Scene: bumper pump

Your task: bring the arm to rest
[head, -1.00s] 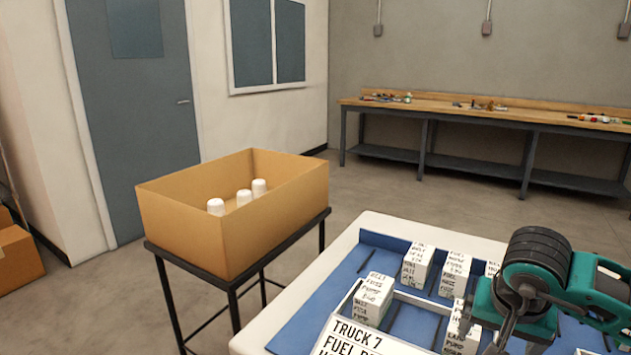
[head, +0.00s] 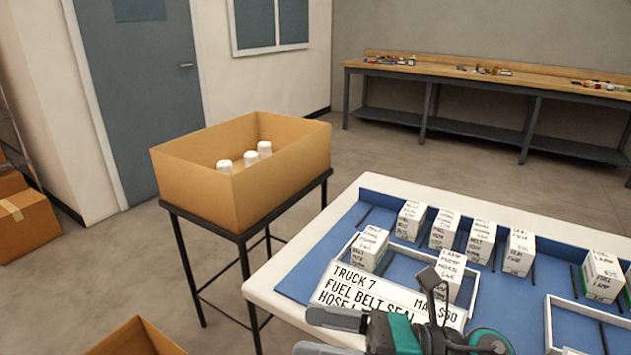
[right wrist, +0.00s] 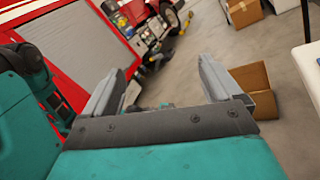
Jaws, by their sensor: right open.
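My right gripper (head: 305,333) is at the bottom of the head view, with its grey fingers pointing left and standing apart. It is in front of the white table's near edge and holds nothing. In the right wrist view the two fingers (right wrist: 160,68) are spread, with only distant floor and a red vehicle (right wrist: 75,45) between and beyond them. My left gripper is in neither view.
The white table (head: 262,290) bears a blue mat (head: 318,262), several labelled white boxes (head: 410,221) and a "TRUCK 7" sign (head: 375,290). A cardboard box (head: 200,190) with white bottles stands on a black stand. An open carton (head: 137,338) is at bottom left.

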